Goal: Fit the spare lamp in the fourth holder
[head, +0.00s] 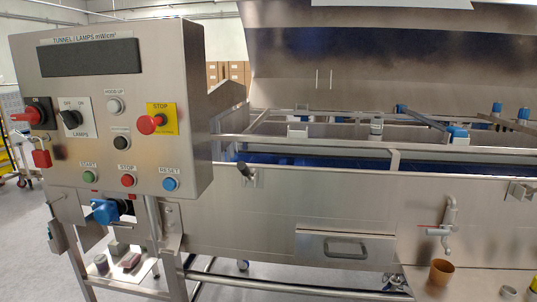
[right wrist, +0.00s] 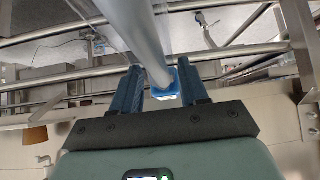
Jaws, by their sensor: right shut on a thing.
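My right gripper (right wrist: 158,78) shows in the right wrist view, its two dark blue fingers shut around a long pale grey tube with a blue end (right wrist: 164,80), which looks like the spare lamp. The tube runs up out of the top of that view, so its far end is hidden. In the head view, blue and white fittings (head: 459,134) sit along the open tunnel frame, with more blue caps (head: 497,108) at the far right. I cannot tell which is the fourth holder. Neither gripper shows in the head view.
A control panel (head: 110,125) with a red switch, a lamps switch and several buttons stands at the left. Steel rails (head: 290,142) cross the tunnel, with a raised hood (head: 360,50) behind. A tap (head: 448,225) and brown cup (head: 441,272) are at the front right.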

